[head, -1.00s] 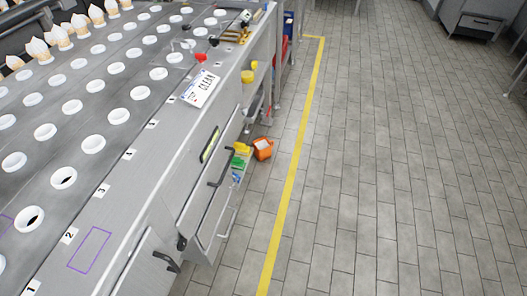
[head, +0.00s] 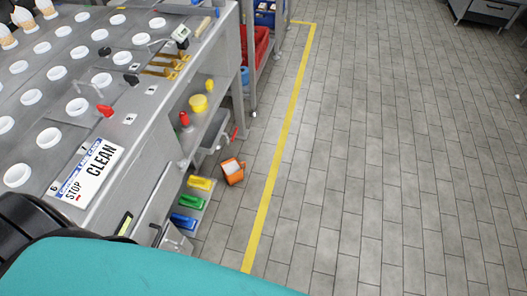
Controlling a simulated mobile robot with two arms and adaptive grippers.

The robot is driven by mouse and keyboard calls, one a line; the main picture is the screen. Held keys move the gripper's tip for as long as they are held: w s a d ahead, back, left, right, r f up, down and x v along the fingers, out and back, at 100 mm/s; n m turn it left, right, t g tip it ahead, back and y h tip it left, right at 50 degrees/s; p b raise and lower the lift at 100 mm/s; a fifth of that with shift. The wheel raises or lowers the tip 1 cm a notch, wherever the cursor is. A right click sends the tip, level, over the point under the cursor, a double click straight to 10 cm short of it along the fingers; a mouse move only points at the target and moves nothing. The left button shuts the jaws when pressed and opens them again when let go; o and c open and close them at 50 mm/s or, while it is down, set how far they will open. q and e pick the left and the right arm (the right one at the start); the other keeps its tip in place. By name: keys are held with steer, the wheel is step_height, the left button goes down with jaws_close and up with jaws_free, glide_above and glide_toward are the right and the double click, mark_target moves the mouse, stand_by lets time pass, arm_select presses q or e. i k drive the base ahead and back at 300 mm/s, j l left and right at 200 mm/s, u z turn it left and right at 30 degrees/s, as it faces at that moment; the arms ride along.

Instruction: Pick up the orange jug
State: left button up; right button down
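The orange jug (head: 232,172) is on the tiled floor beside the bench, left of the yellow line. It looks tilted, and something whitish shows in its opening. It stands apart from my arms, with nothing touching it that I can make out. A teal and black part of my own body covers the lower left of the head view. Neither gripper's fingers show in the head view.
The grey bench (head: 150,130) with white cups runs along the left. Yellow, green and blue handled items (head: 187,201) sit low beside it, near the jug. A red bin (head: 262,45) is on a rack behind. The floor (head: 390,170) right of the yellow line (head: 285,130) is clear.

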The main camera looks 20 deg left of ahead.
mark_target(232, 170)
steer(key=i+u, duration=0.2)
steer(key=i, duration=0.35)
steer(key=i+l+u, duration=0.15)
steer(key=i, duration=0.35)
steer(key=i+l, duration=0.05)
